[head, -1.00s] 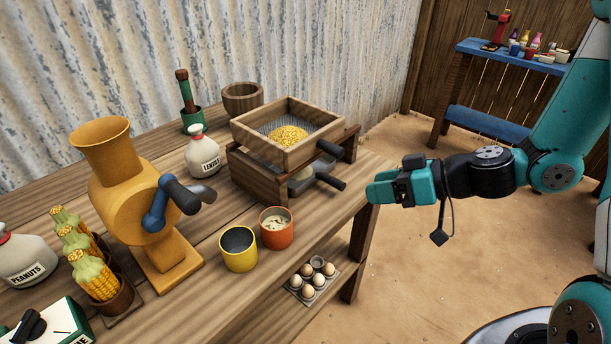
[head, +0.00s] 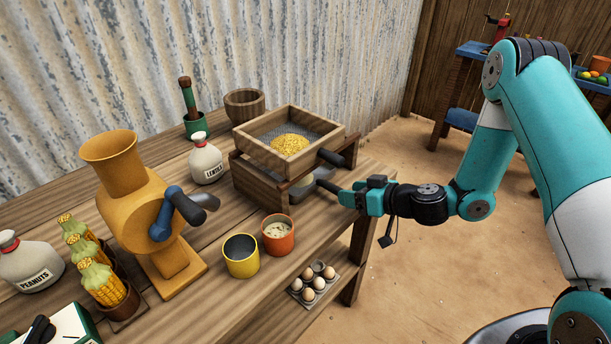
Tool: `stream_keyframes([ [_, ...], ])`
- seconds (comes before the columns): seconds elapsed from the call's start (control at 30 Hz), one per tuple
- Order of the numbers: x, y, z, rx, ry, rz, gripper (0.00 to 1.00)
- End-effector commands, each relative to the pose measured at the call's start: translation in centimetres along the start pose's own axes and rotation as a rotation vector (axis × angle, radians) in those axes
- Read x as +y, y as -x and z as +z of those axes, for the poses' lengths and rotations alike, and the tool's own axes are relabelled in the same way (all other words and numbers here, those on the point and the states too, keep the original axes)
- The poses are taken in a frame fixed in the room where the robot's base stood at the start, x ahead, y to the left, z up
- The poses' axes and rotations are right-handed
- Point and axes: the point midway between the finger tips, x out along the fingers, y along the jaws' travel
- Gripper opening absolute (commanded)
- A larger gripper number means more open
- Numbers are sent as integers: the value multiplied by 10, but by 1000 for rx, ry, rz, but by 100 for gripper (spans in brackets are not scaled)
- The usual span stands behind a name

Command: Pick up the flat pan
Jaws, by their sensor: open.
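The flat pan (head: 301,187) sits low in the wooden stand, under the sieve box. Only a small grey part of it shows. Its dark handle (head: 327,186) sticks out to the right, toward my gripper. My gripper (head: 343,197) is open at the handle's outer end. The fingers hide that end, and I cannot tell whether they touch it or surround it.
A wooden sieve box (head: 253,144) with yellow grain rests on the stand (head: 262,184) above the pan, its own dark handle (head: 332,158) just above my gripper. An orange cup (head: 277,243) and yellow cup (head: 241,262) stand in front. An egg tray (head: 314,283) lies below.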

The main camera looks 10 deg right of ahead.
Motion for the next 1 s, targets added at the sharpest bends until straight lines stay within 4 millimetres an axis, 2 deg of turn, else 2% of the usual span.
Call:
stream_keyframes([
  [0.13, -2, -12, -4, 0, 3, -3, 54],
  [0.27, -4, -32, -9, 1, 4, -4, 54],
  [0.4, -3, -50, -6, 0, 1, -3, 54],
  [0.67, -2, -54, -4, 0, 0, 0, 54],
  [0.77, -2, -54, -4, 0, 0, 0, 35],
  [0.9, -2, -54, -5, 0, 0, 0, 3],
  [1.0, -2, -54, -5, 1, 0, 0, 0],
])
